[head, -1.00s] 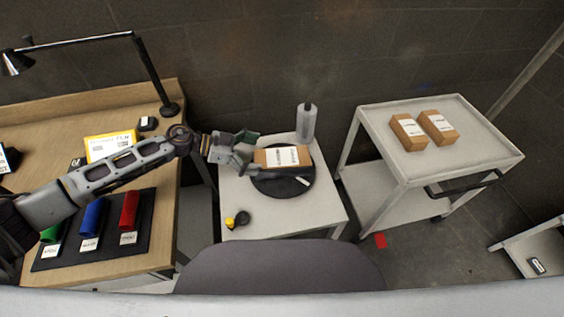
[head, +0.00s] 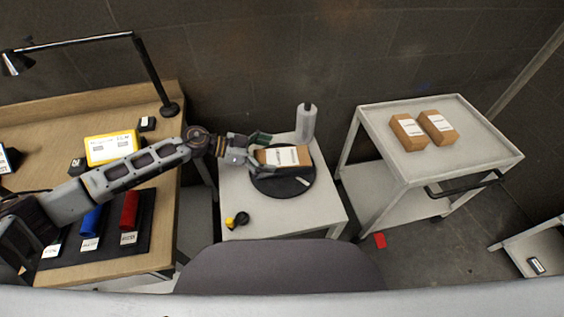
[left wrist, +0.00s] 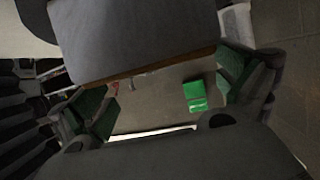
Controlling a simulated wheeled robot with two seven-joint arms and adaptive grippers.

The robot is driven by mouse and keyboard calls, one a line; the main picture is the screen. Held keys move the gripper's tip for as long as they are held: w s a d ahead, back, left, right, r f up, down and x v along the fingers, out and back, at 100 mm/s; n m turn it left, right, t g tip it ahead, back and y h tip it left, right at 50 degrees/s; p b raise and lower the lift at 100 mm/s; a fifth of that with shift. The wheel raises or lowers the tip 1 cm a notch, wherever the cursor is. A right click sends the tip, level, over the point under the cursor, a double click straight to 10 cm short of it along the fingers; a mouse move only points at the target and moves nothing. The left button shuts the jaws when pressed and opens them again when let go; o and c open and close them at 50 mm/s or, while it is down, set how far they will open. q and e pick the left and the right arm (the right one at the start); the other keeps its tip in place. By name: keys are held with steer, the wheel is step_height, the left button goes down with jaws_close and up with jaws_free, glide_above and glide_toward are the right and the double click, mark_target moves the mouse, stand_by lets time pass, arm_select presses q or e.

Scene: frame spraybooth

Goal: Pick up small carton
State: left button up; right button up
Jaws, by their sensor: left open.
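A small brown carton (head: 283,156) with a white label lies on a round black turntable (head: 284,185) on the small white table (head: 240,206). My left gripper (head: 254,151) is at the carton's left end, its fingers spread open; I cannot tell whether they touch it. In the left wrist view, the green-padded fingers of my left gripper (left wrist: 165,92) stand apart, and I cannot clearly make out the carton there. Two similar cartons lie side by side on the grey cart: a left one (head: 408,132) and a right one (head: 438,127). My right gripper is not in view.
A pale bottle (head: 306,122) stands behind the carton. A yellow and black item (head: 237,220) lies at the table's front left. The wooden desk (head: 118,262) at left holds a lamp (head: 150,70) and coloured rolls. A dark chair back (head: 280,267) stands in front.

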arm_select(q)
steer(key=shift+x, duration=1.15)
steer(key=c, duration=1.4)
steer(key=shift+c, duration=0.2)
steer(key=shift+r, duration=0.2)
